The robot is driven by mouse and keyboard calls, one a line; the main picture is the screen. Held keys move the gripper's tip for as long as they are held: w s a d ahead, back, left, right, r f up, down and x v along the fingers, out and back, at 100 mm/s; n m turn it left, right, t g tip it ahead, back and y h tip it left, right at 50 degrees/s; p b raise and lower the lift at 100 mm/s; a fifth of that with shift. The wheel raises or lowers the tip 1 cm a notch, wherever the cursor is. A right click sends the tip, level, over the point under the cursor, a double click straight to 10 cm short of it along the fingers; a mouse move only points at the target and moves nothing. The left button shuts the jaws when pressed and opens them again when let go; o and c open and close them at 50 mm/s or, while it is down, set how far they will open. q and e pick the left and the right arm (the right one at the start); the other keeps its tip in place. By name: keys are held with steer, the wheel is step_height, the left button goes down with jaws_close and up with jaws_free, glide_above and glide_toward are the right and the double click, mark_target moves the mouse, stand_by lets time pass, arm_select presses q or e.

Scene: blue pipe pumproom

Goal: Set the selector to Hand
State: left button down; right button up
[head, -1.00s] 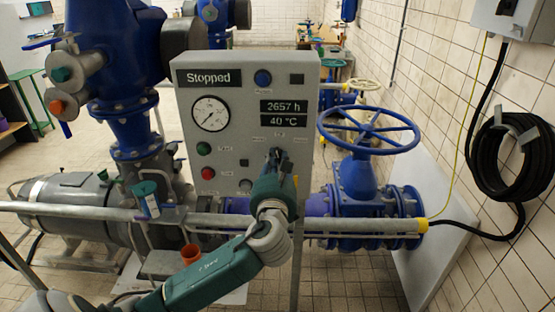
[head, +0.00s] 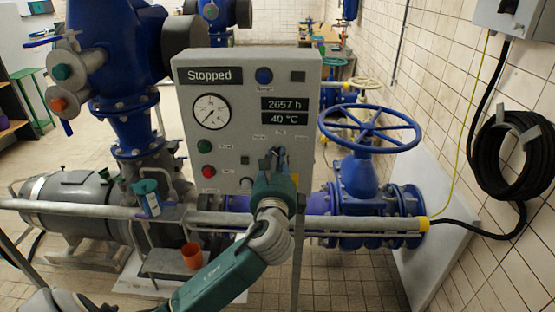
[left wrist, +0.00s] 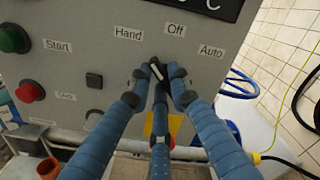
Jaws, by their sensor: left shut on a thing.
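The grey control panel (head: 228,148) stands in front of me and its display reads "Stopped". In the left wrist view, the selector (left wrist: 156,69) is a small dark knob with a pale mark, below the labels Hand (left wrist: 128,33), Off (left wrist: 175,29) and Auto (left wrist: 210,50). The pale mark appears to lean up and left, toward Hand. My left gripper (head: 276,158) is at the panel's lower right, its fingers (left wrist: 158,73) shut on the selector from both sides. The fingertips hide much of the knob. My right gripper is not in view.
A green button (head: 205,146) and red button (head: 208,172) lie left of the selector. A grey rail (head: 370,224) runs across below the panel. A blue handwheel valve (head: 369,130) stands close on the right. An orange cup (head: 192,256) stands low on the left.

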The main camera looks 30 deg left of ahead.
arm_select(q)
steer(key=shift+f, duration=0.1)
steer(key=c, duration=1.7)
jaws_free()
steer(key=shift+o, duration=0.2)
steer(key=v, duration=1.2)
steer(key=shift+a, duration=0.15)
